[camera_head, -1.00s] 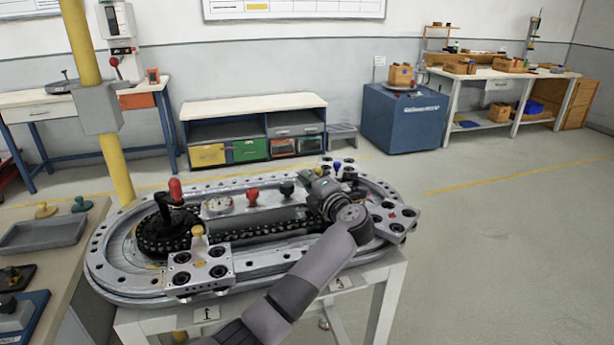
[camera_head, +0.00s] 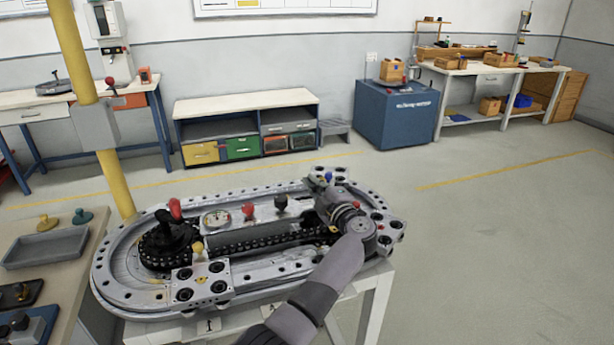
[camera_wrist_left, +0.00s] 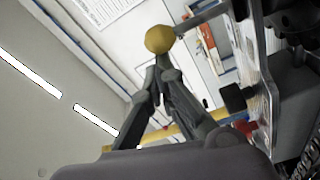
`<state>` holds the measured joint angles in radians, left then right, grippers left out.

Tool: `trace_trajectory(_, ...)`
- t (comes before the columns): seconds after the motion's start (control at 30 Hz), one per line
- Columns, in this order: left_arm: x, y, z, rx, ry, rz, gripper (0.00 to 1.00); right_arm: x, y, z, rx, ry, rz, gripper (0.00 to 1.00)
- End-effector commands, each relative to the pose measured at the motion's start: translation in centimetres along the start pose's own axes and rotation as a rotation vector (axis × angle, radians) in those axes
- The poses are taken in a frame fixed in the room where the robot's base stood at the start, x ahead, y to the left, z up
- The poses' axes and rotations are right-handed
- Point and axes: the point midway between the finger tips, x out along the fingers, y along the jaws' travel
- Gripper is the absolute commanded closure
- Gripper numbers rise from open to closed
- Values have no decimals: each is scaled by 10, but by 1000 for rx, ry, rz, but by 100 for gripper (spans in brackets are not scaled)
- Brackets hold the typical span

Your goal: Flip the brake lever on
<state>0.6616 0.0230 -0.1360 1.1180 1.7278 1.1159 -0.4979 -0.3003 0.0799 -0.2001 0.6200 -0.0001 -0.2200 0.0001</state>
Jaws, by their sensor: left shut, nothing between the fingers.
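The ring track (camera_head: 115,255) stands on a white table. A black lever with a red grip (camera_head: 175,208) rises at its left end. A red knob (camera_head: 248,210) and a black knob (camera_head: 281,203) stand on the centre panel. I cannot tell which one is the brake lever. My left gripper (camera_head: 322,192) is over the right part of the track, beside the right carriage; its fingers are hard to make out there. In the left wrist view its fingers (camera_wrist_left: 158,70) are shut and empty, with a yellow ball knob (camera_wrist_left: 160,39) at or just beyond the tips. My right gripper is not in view.
A carriage with a yellow knob (camera_head: 197,248) sits on the front rail. The right carriage (camera_head: 390,228) has a red knob (camera_head: 357,206). A grey tray (camera_head: 45,248) lies on a bench at left, near a yellow post (camera_head: 117,185). The floor at right is clear.

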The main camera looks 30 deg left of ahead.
Motion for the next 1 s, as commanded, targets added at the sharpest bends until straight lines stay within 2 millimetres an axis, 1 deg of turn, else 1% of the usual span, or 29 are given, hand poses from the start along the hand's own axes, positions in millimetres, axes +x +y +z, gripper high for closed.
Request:
trace_trajectory(0.03, -1, 6, 3, 44, -1, 2, 100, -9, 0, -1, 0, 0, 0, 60)
trace_trajectory(0.1, -2, 8, 8, 104, -2, 12, 100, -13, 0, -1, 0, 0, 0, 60)
trace_trajectory(0.23, -2, 10, 16, 205, -1, 28, 100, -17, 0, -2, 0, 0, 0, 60)
trace_trajectory(0.4, -3, 11, 24, 311, 0, 43, 100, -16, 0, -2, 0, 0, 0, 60)
trace_trajectory(0.7, -4, 13, 33, 310, 1, 44, 100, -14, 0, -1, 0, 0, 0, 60)
trace_trajectory(1.0, -5, 14, 34, 308, 2, 45, 100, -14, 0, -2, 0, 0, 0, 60)
